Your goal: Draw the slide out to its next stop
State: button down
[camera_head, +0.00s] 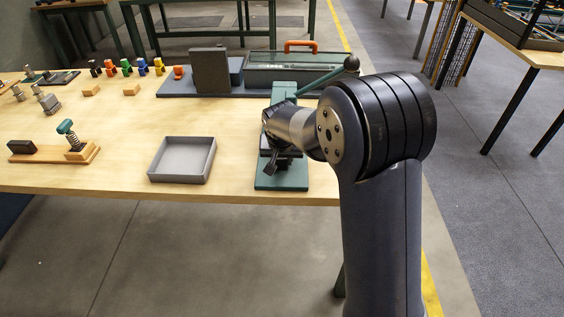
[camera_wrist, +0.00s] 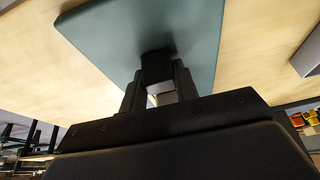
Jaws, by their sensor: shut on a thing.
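A green device stands at the table's right end, with a flat green base plate (camera_head: 282,184) and a green upper part (camera_head: 285,89) behind my gripper. A green lever (camera_head: 322,78) slants up right from it to a dark ball knob (camera_head: 352,63). My gripper (camera_head: 273,163) is low over the base plate. In the wrist view its two fingers (camera_wrist: 160,92) are shut on a small dark block (camera_wrist: 156,66), seemingly the slide's grip, with the green plate (camera_wrist: 180,27) beyond. My wrist hides most of the slide, so how far it is drawn out cannot be told.
A grey open tray (camera_head: 182,160) lies left of the device. A spring-post fixture (camera_head: 72,143) stands further left. Behind are a dark upright block (camera_head: 209,70) and a glass-topped case with an orange handle (camera_head: 300,45). Bare wood lies between tray and fixture.

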jog(key=c, duration=1.1)
grip_release()
jog(key=v, duration=1)
jog(key=shift+s+r, duration=0.25)
jog(key=shift+r, duration=0.1)
